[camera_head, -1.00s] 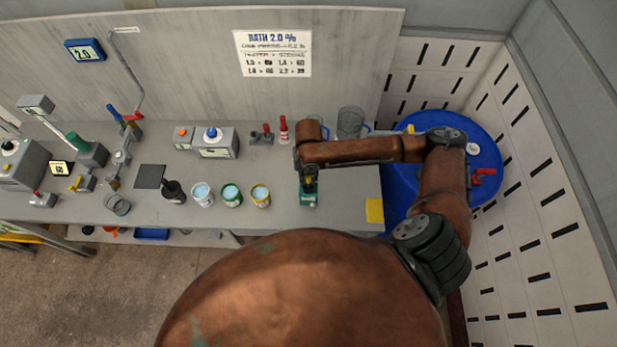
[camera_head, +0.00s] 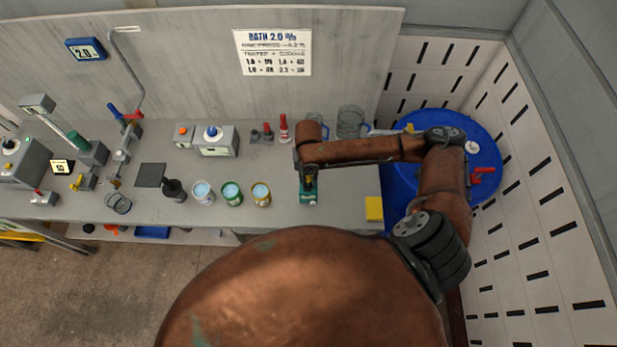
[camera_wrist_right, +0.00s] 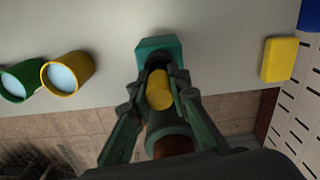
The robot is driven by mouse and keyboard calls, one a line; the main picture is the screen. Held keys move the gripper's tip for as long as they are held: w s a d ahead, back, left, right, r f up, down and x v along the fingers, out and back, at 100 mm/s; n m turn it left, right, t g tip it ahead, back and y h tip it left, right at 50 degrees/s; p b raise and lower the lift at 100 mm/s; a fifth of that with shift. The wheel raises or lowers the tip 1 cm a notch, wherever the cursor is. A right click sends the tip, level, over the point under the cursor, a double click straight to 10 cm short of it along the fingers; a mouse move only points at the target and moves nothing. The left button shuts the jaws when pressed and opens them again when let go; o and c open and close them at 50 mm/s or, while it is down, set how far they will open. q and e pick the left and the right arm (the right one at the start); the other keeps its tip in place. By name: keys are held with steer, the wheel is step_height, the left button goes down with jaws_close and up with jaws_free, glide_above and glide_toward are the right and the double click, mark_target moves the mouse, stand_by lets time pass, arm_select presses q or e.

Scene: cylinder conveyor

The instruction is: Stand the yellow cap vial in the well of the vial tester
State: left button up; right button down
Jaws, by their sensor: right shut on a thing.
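A small teal block (camera_head: 308,199), which looks like the vial tester, stands near the front edge of the bench. It also shows at the top middle of the wrist view (camera_wrist_right: 158,44). My right gripper (camera_head: 308,178) is directly over it, pointing down. In the wrist view the right gripper (camera_wrist_right: 160,95) is shut on the yellow cap vial (camera_wrist_right: 158,86), with a finger on each side of the cap. The vial's lower part and the well are hidden, so I cannot tell whether it is in the well. My left gripper is out of view.
A yellow block (camera_head: 374,208) lies right of the tester at the bench edge. Pots with yellow (camera_head: 261,195), green (camera_head: 232,195) and white (camera_head: 203,194) sides stand to the left. A blue drum (camera_head: 488,150) stands right of the bench.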

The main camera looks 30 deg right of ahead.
steer(key=shift+f+p, duration=0.15)
steer(key=shift+p, duration=0.15)
stand_by(0.5)
steer(key=c, duration=1.7)
jaws_free()
steer(key=shift+c, duration=0.2)
step_height(320, 180, up, 12)
